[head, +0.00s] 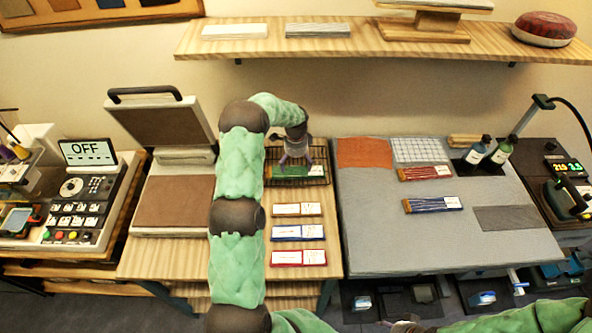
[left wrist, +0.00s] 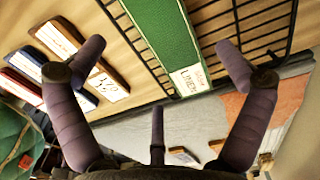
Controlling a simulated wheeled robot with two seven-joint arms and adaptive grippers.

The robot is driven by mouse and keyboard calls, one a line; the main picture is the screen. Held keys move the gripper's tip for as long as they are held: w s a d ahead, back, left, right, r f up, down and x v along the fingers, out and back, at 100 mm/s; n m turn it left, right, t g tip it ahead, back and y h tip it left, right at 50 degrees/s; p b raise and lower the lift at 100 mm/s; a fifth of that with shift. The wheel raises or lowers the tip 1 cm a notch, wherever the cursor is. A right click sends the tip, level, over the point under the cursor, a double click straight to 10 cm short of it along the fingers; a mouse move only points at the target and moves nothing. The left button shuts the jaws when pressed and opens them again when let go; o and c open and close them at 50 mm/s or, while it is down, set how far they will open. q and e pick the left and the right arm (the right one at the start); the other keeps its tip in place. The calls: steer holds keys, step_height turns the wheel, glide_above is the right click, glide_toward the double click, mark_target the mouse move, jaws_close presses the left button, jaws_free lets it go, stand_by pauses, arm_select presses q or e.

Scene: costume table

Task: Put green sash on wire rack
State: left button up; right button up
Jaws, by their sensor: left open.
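The green sash (head: 288,171) with a white label lies flat on the black wire rack (head: 320,152). In the left wrist view the green sash (left wrist: 160,30) lies lengthwise, with bars of the wire rack (left wrist: 262,22) showing on both sides. My left gripper (head: 295,158) is over the rack, just above the sash. In the left wrist view its purple fingers (left wrist: 160,55) are spread apart with nothing between them touching the sash. A dark part at the bottom edge of the head view seems to be my right gripper (head: 405,326), mostly cut off.
Orange, blue and red labelled strips (head: 297,232) lie in front of the rack on the wooden table. A brown press (head: 172,205) stands left. The grey table (head: 400,240) to the right holds cloth patches, two strips and two bottles (head: 476,153). A shelf (head: 330,42) runs above.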

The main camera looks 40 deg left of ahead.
mark_target(296, 173)
arm_select(q)
step_height(296, 173, up, 7)
stand_by(0.3)
steer(key=shift+f, duration=0.1)
stand_by(0.4)
